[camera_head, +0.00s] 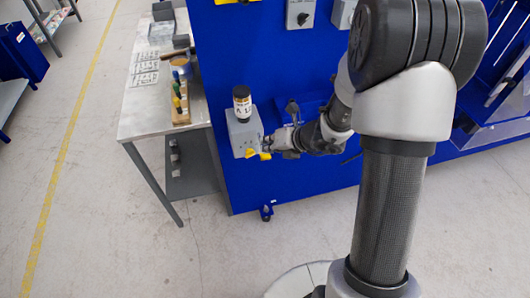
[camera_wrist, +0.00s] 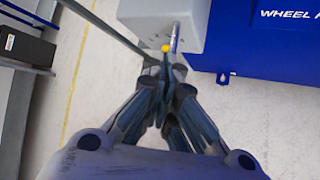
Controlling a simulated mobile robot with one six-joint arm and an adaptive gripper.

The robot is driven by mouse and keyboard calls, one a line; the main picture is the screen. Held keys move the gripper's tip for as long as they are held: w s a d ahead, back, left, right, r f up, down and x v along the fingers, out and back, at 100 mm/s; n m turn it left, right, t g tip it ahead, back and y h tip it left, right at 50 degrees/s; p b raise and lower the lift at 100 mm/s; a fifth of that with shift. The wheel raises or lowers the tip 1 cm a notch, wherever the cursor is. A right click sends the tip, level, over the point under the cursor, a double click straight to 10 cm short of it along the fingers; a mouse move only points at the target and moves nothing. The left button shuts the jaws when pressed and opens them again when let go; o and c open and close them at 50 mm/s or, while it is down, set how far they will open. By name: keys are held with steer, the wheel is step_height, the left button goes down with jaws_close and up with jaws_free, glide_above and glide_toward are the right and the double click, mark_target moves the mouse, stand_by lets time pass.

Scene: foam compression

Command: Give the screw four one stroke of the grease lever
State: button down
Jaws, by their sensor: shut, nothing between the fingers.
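A grey grease unit (camera_head: 244,133) is mounted on the side of the blue machine. A dark bottle with a pale label (camera_head: 242,103) stands on top of it. Yellow parts (camera_head: 251,153) show at its lower front. In the wrist view the grey housing (camera_wrist: 190,14) is at the top. A thin metal lever (camera_wrist: 174,38) comes down from it, and a yellow knob (camera_wrist: 166,48) shows beside it. My gripper (camera_wrist: 167,72) is shut and empty, its tips just below the knob. I cannot tell whether they touch. In the head view my gripper (camera_head: 271,145) is right of the unit.
A workbench (camera_head: 142,122) with papers and a rack of coloured-handled tools (camera_head: 178,95) stands left of the blue machine (camera_head: 285,185). The floor in front is clear. A dark box (camera_wrist: 25,44) sits on a shelf in the wrist view.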

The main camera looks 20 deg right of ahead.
steer(key=shift+f+b, duration=0.75)
steer(key=shift+f, duration=0.1)
stand_by(0.6)
stand_by(0.5)
steer(key=shift+r+p, duration=1.6)
steer(key=shift+r, duration=0.15)
step_height(320, 180, up, 5)
steer(key=p, duration=0.4)
steer(key=shift+p, duration=0.3)
